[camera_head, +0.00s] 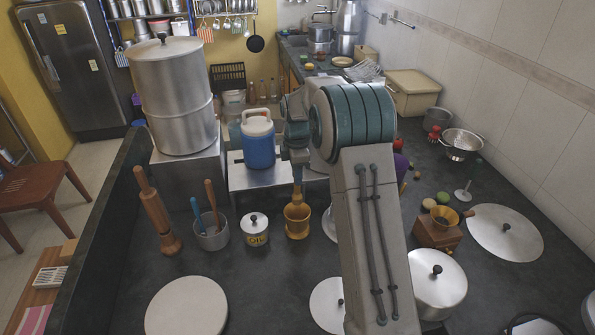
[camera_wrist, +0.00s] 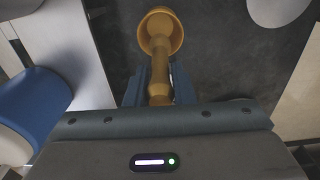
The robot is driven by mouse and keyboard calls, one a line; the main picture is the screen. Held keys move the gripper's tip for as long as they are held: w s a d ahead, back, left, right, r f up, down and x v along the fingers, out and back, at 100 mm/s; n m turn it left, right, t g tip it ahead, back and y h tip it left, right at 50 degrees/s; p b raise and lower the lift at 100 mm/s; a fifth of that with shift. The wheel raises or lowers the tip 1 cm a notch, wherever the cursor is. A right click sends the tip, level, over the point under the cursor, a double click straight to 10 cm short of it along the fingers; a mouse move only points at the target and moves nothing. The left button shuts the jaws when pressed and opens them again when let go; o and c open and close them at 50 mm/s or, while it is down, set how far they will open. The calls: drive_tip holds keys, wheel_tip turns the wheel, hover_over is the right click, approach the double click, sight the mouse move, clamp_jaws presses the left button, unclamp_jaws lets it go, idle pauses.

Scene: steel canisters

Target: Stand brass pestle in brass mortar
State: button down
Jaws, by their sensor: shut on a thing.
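The brass mortar (camera_head: 297,222) stands on the dark counter near the middle of the head view. In the wrist view the mortar (camera_wrist: 175,25) is at the top, its mouth facing the camera. The brass pestle (camera_head: 298,190) is upright, its lower end at or inside the mortar's mouth. In the wrist view the pestle (camera_wrist: 160,65) runs from the mortar's mouth to my gripper (camera_wrist: 148,88). My gripper (camera_head: 298,168) is shut on the pestle's upper part, above the mortar. Whether the pestle touches the mortar's floor is hidden.
A lidded OIL canister (camera_head: 255,236) and a pot of utensils (camera_head: 212,238) stand left of the mortar. A blue-and-white jug (camera_head: 258,144) stands on a steel riser behind. A wooden grinder (camera_head: 438,230) and lidded pot (camera_head: 438,285) are at right.

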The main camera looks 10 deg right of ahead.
sight(297, 195)
drive_tip(key=shift+f+b, duration=2.6)
drive_tip(key=shift+f, duration=1.75)
drive_tip(key=c, duration=1.1)
unclamp_jaws()
drive_tip(key=shift+c, duration=0.2)
wheel_tip(297, 195, up, 13)
drive_tip(key=shift+r+b, duration=0.15)
drive_tip(key=shift+b, duration=0.55)
drive_tip(key=shift+r, duration=0.25)
